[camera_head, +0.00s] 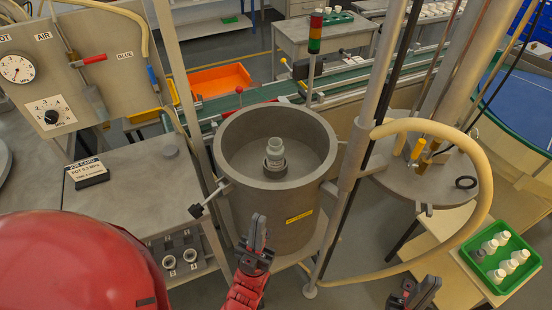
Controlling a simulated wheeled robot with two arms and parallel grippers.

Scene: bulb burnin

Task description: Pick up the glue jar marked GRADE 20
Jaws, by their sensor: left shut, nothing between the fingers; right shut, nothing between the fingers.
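No jar with a readable GRADE 20 mark shows in the head view. Two small round pieces with pale rims, the left one (169,262) and the right one (190,256), sit in a dark holder on the low shelf at the lower left; I cannot tell whether they are jars. My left gripper (257,232) is shut and empty, pointing up in front of the big grey pot (268,220). My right gripper (420,290) is shut and empty at the bottom edge, right of centre.
The pot is open, with a whitish stepped piece (275,155) standing inside. A job card (87,172) lies on the left table (130,205). A gauge panel (70,90) stands behind it. A hose (478,190) loops at right, near a green tray (525,277) of white pieces.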

